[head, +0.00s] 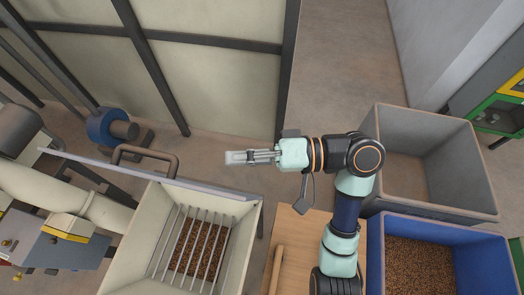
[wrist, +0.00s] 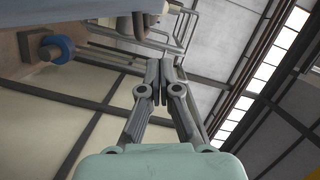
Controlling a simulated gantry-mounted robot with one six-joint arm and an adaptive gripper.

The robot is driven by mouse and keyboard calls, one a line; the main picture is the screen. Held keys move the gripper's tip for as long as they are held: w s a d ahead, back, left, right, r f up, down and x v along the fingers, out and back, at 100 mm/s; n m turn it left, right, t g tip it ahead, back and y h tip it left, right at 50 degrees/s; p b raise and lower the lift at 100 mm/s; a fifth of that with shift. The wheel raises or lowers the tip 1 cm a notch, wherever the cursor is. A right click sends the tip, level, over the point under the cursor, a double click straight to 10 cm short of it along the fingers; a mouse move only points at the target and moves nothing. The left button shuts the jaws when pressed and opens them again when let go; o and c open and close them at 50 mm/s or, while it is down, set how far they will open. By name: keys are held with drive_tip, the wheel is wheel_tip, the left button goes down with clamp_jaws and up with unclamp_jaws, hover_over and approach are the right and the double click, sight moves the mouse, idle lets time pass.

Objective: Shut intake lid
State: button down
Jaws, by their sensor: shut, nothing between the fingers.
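The intake lid (head: 150,174) is open and shows nearly edge-on in the head view, as a long thin grey plate along the far side of the intake hopper (head: 128,240). A brown loop handle (head: 146,158) sticks out on its far side. Bars cross the open hopper, with brown grain below them. My gripper (head: 232,157) is shut and empty, beyond the lid's right end and to the right of the handle, apart from both. In the wrist view my gripper's fingers (wrist: 166,66) are together, with what looks like the handle (wrist: 138,28) above and left of them.
A wooden-topped surface (head: 290,240) lies right of the hopper. A grey bin (head: 440,118) and a blue bin of grain (head: 465,236) stand at right. A framed wall panel (head: 215,60) rises behind. A blue motor-like unit (head: 105,127) is at left.

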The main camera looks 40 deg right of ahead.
drive_tip(key=shift+s+a+f+p, duration=0.15)
drive_tip(key=shift+a+f, duration=0.1)
drive_tip(key=shift+a, duration=0.55)
drive_tip(key=shift+s+a+f+p, duration=0.1)
drive_tip(key=shift+a+f+p, duration=0.1)
drive_tip(key=shift+a, duration=0.6)
drive_tip(key=shift+s+a+f+p, duration=0.15)
drive_tip(key=shift+a+f, duration=0.1)
drive_tip(key=shift+a, duration=0.55)
